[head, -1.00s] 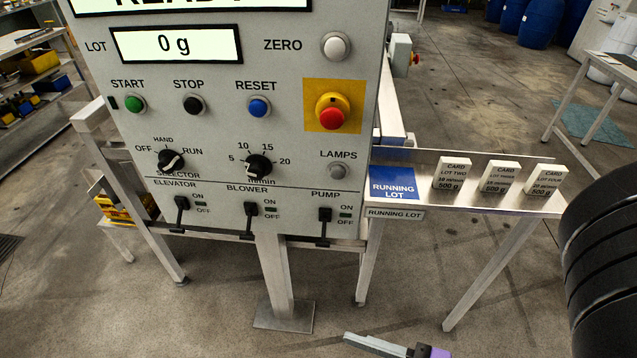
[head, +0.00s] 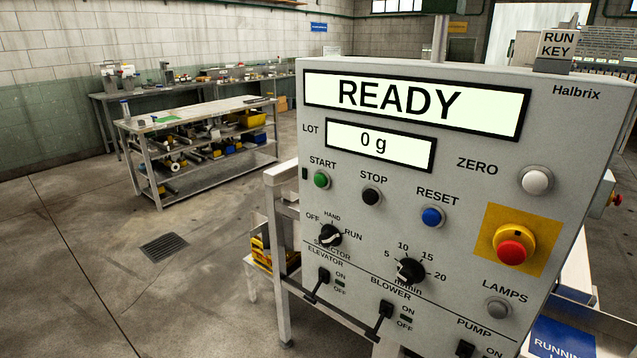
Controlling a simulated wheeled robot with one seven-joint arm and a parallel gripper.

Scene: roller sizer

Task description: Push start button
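The green start button (head: 321,179) sits on the left side of the grey control panel (head: 470,170), under the label START. Nothing covers it. To its right are the black stop button (head: 371,196) and the blue reset button (head: 432,217). The upper display (head: 400,99) reads READY and the lot display (head: 380,145) reads 0 g. The selector knob (head: 330,236) below the start button has its pointer toward RUN. My gripper is not in view now.
A red emergency stop (head: 512,249) on a yellow plate is at the panel's right. Elevator (head: 320,284) and blower (head: 382,318) levers project below. A RUN KEY block (head: 556,47) tops the panel. A workbench (head: 190,118) stands behind left; the floor at left is clear.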

